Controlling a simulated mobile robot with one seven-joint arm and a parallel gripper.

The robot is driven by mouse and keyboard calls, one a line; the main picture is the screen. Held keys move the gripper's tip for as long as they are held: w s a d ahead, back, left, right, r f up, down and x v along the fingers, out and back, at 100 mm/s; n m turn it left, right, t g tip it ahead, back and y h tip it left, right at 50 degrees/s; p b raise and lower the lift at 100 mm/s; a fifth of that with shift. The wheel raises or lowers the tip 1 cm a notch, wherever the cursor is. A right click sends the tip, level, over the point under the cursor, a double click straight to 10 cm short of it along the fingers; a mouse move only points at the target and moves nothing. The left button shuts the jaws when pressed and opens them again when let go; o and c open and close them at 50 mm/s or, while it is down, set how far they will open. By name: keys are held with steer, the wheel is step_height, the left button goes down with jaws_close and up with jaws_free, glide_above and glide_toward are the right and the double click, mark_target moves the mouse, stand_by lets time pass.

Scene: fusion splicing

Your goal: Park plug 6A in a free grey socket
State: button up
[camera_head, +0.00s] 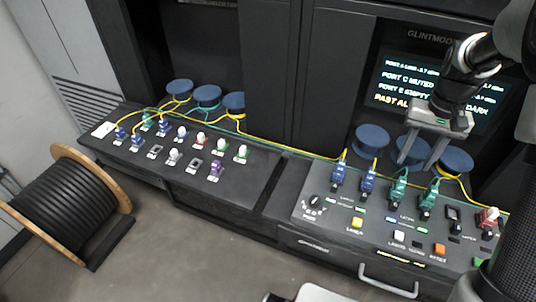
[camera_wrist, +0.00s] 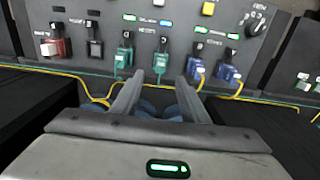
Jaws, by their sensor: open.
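No 6A label is legible, so I cannot tell which plug is 6A. On the right console, two blue plugs (camera_head: 338,175) and two teal plugs (camera_head: 398,190) stand in sockets with yellow and teal cables. The left panel holds several blue, teal, purple, white, red and green plugs. Two grey sockets there look empty, one (camera_head: 155,151) near the front and one (camera_head: 195,165) farther right. My gripper (camera_head: 418,165) hangs open over the back of the right console. In the wrist view, my gripper (camera_wrist: 158,82) is open and empty, its fingertips close to the teal plugs (camera_wrist: 160,62).
A dark socket block (camera_head: 453,218) and a red-and-white plug (camera_head: 488,220) are at the right. Blue round cable holders (camera_head: 372,138) stand behind the console, with loose cables running along its back. A cable drum (camera_head: 68,205) stands on the floor at left.

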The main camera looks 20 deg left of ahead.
mark_target(403, 179)
steer(key=shift+f, duration=0.15)
step_height(403, 179, down, 9)
steer(key=b, duration=0.6)
stand_by(1.3)
jaws_close()
steer(key=shift+r, duration=0.25)
steer(key=shift+r+p, duration=2.25)
steer(key=shift+r, duration=0.65)
